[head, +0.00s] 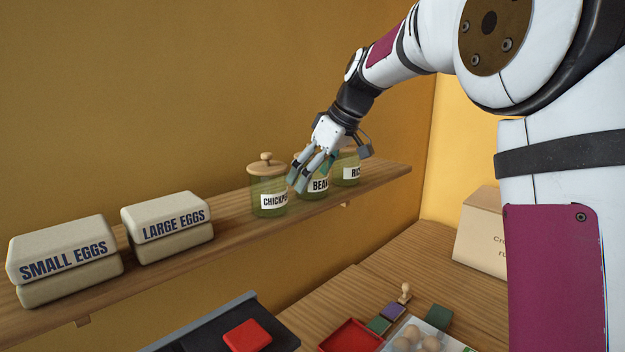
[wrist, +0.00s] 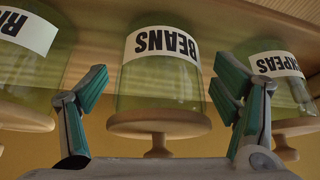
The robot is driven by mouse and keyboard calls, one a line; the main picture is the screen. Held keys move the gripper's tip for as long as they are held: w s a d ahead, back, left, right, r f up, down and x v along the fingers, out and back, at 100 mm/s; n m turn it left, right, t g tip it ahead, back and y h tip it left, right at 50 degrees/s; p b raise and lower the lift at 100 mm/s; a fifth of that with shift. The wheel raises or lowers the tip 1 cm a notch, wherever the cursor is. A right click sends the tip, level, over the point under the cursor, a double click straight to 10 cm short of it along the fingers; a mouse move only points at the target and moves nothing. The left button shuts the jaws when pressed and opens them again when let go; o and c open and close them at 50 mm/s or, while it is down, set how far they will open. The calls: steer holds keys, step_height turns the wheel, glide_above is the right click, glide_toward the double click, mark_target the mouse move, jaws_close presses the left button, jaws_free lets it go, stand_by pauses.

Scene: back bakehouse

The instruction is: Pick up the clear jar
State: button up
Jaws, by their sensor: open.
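Three see-through, green-tinted jars with wooden lids stand upright on a wall shelf: the chickpeas jar (head: 267,192), the beans jar (head: 318,187) and the rice jar (head: 348,172). All three look clear, so I cannot tell by that alone which is meant. My gripper (head: 298,185) is open and empty in front of the beans jar, partly hiding it and its lid. In the wrist view, which is upside down, the beans jar (wrist: 162,82) lies between my spread fingers (wrist: 160,90), with gaps on both sides. The rice jar (wrist: 35,65) and chickpeas jar (wrist: 280,75) flank it.
The small eggs box (head: 65,260) and large eggs box (head: 168,227) sit left along the shelf (head: 235,215). The wall is close behind. Below, a counter (head: 410,265) holds a carton (head: 480,235), a red tray (head: 350,337), stamps and loose eggs. Shelf is bare between the egg boxes and jars.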

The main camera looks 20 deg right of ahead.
steer(key=shift+w+a+f, duration=0.1)
steer(key=shift+f, duration=0.25)
steer(key=shift+c, duration=0.6)
steer(key=c, duration=1.4)
steer(key=shift+r, duration=0.15)
